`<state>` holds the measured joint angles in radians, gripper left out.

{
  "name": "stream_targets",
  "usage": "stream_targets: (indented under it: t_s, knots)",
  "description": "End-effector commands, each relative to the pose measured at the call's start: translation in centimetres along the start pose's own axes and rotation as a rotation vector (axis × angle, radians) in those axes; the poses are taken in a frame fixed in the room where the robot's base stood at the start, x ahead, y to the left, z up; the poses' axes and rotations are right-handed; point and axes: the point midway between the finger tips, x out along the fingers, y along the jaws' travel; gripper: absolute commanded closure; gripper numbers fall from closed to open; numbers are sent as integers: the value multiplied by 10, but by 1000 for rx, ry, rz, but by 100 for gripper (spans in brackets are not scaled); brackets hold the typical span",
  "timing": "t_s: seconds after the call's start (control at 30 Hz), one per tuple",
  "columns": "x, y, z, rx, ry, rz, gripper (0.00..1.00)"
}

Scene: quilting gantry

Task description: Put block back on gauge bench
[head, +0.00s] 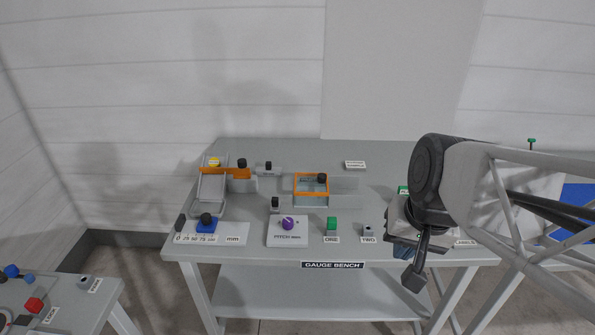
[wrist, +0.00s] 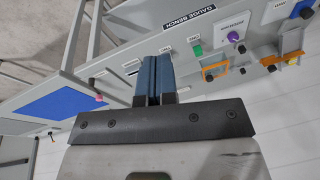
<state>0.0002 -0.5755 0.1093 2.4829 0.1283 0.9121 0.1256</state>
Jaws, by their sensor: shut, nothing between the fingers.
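The grey gauge bench (head: 345,252) fills the middle of the head view; it also shows, tilted, in the wrist view (wrist: 135,50). Which block the task means I cannot tell. My gripper (head: 413,281) hangs at the bench's right front. In the wrist view its blue fingers (wrist: 153,60) are together and empty. My arm hides the bench's right end.
A purple knob (head: 288,224) sits on a white plate. A sloped chute (head: 213,190), an orange frame (head: 311,184) and several dark knobs stand behind and left. A side table (head: 75,305) is at lower left. A blue panel (head: 577,208) lies right.

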Motion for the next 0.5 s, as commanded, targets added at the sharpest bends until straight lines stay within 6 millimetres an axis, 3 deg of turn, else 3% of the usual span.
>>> stream_targets:
  t_s: [0.5]
  knots:
    - [69,-83,-102,701,-171,-288,100]
